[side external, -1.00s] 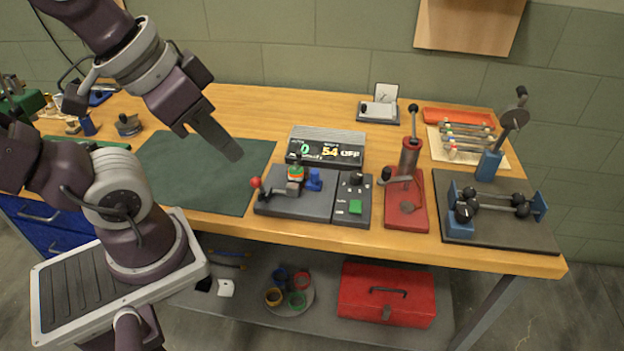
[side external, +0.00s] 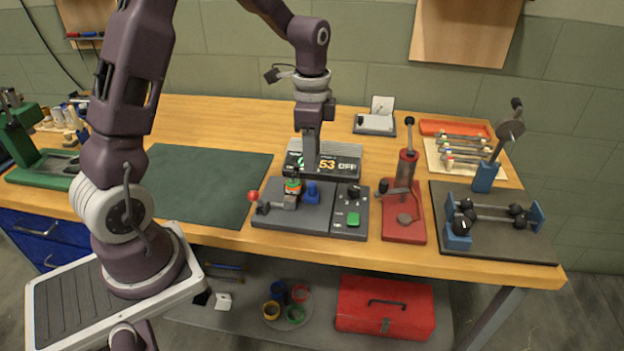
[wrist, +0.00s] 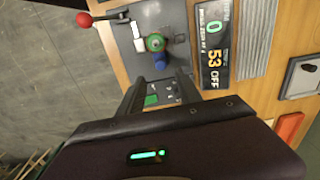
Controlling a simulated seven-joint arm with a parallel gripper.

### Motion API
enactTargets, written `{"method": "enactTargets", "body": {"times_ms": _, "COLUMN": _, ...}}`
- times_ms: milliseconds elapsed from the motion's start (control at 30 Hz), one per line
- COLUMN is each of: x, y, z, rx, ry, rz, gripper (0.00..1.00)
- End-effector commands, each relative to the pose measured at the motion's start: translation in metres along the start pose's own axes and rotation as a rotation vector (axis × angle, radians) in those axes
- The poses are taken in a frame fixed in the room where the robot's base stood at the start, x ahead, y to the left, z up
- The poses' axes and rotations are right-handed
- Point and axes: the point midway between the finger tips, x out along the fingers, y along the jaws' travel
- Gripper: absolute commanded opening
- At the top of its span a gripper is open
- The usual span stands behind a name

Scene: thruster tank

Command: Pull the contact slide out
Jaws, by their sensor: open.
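A dark grey test fixture (side external: 325,215) lies on the bench. At its left end is a red ball knob (side external: 253,196) on a small slide, which I take for the contact slide, with a light grey block (side external: 290,202) beside it. An orange and green part (side external: 292,186) stands by that block, with a blue block (side external: 312,190) to its right. My gripper (side external: 311,172) points down over the back of the fixture, behind the blue block, and is empty. In the wrist view the open fingers (wrist: 160,92) frame the fixture, and the red knob (wrist: 84,19) is at upper left, clear of them.
A display (side external: 325,163) reading 0 and 53 OFF stands behind the fixture. The fixture has a black knob (side external: 354,190) and green button (side external: 353,219) at right. A red lever press (side external: 404,215) stands further right. The green mat (side external: 205,190) at left is bare.

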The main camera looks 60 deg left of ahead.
Motion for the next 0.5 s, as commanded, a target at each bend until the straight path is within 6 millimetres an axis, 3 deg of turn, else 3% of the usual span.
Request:
{"method": "enactTargets", "body": {"times_ms": 300, "x": 0.055, "y": -0.001, "z": 0.001, "rx": 0.017, "ry": -0.007, "rz": 0.012, "gripper": 0.41}}
{"method": "enactTargets", "body": {"times_ms": 500, "x": 0.076, "y": -0.001, "z": 0.001, "rx": 0.016, "ry": -0.005, "rz": 0.01, "gripper": 0.41}}
